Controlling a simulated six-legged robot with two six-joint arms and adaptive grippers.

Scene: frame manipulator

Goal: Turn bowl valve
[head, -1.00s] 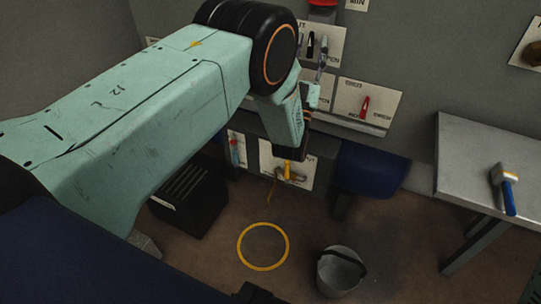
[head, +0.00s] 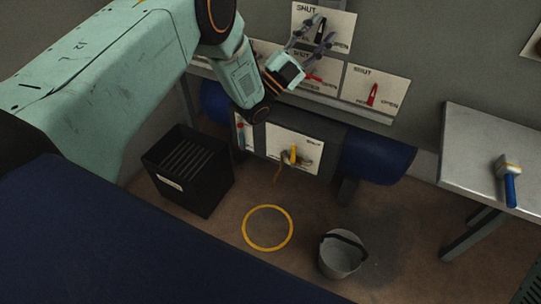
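Several valve plates with SHUT and OPEN lettering are on and below the grey wall. I cannot read which one is the bowl valve. The upper plate (head: 340,22) has a black handle (head: 320,33). The right plate (head: 388,82) has a red handle (head: 372,94). A third plate (head: 318,72) with a red handle is partly hidden by my gripper. A low plate (head: 312,150) has a yellow handle (head: 293,154). My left gripper (head: 322,30) is open, its two fingers spread in front of the upper plate by the black handle. I cannot tell whether they touch it. My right gripper is out of view.
A blue cylinder (head: 375,160) runs behind the low plate. A black crate (head: 190,168), a yellow floor ring (head: 267,228) and a grey bucket (head: 341,256) are on the floor. A metal table (head: 470,140) with a blue-handled brush (head: 508,180) stands right.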

